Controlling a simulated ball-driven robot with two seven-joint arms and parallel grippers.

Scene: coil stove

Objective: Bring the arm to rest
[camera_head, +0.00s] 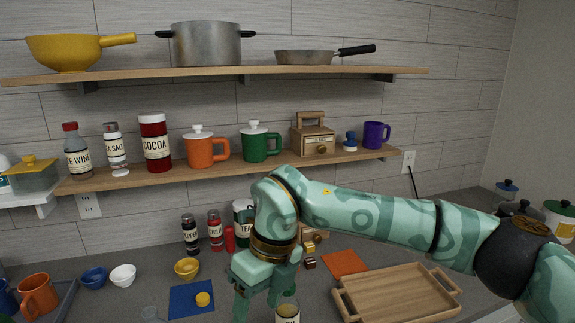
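My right arm comes in from the right and reaches across the counter (455,205). Its gripper (262,300) hangs down over the counter at the lower middle, its two fingers apart with nothing seen between them. A small jar with a pale label (287,312) stands close by the right finger, cut by the lower edge; whether they touch is unclear. My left gripper is not in view.
A wooden tray (440,304) and an orange mat (344,262) lie right of the gripper. A blue mat (183,304) with a small yellow item, a yellow bowl (187,268) and spice jars (191,235) are left. A lower shelf (235,172) with mugs is behind.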

